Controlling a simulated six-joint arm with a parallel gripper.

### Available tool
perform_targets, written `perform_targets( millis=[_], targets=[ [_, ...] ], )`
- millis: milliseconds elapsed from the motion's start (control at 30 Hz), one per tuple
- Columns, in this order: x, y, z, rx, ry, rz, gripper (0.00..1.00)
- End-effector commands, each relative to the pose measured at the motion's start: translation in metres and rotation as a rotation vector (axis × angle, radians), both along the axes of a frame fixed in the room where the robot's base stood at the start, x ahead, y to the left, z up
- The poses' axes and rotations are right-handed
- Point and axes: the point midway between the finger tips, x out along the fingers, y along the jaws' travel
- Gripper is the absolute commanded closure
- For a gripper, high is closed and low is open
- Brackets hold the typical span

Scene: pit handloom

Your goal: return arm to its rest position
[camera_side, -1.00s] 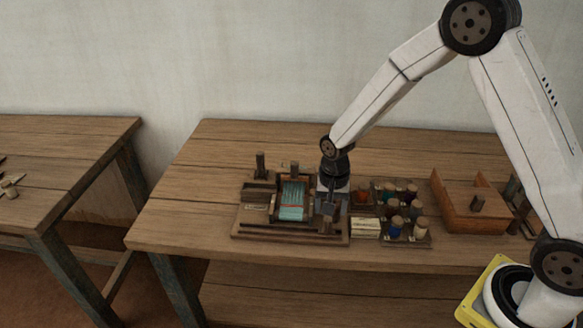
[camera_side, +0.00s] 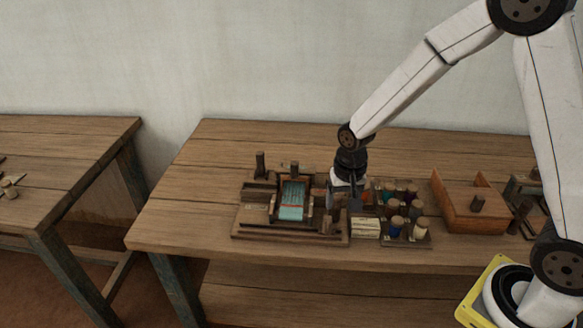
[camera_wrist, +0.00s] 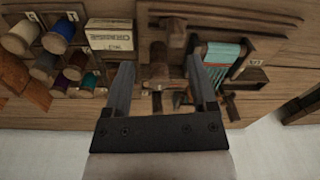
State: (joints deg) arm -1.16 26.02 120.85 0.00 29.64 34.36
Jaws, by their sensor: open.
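My gripper (camera_side: 350,200) is above the table, just right of the small loom (camera_side: 292,203) with its teal and red cloth. It is open. In the wrist view my gripper (camera_wrist: 158,88) shows two separate fingers with nothing held between them. The loom's teal cloth (camera_wrist: 226,58) lies to the right of the fingers there, and wooden loom parts show between and behind them. The exact height of the fingertips above the loom and the table is hard to tell.
A rack of thread spools (camera_side: 397,225) and a pale labelled box (camera_side: 366,228) stand right of the loom. A wooden box (camera_side: 470,207) with a knob is farther right. The back of the wooden table (camera_side: 260,139) is clear. Another table (camera_side: 60,150) stands at left.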

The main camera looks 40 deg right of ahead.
Motion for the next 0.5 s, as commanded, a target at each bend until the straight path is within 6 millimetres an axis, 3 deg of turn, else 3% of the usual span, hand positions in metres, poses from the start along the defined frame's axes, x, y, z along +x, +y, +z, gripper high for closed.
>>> perform_targets(
  millis=[200, 500],
  targets=[
    [-0.038, -0.004, 0.027, -0.021, -0.068, 0.215, 0.26],
    [-0.088, -0.007, 0.047, -0.066, -0.144, 0.481, 0.26]
  ],
)
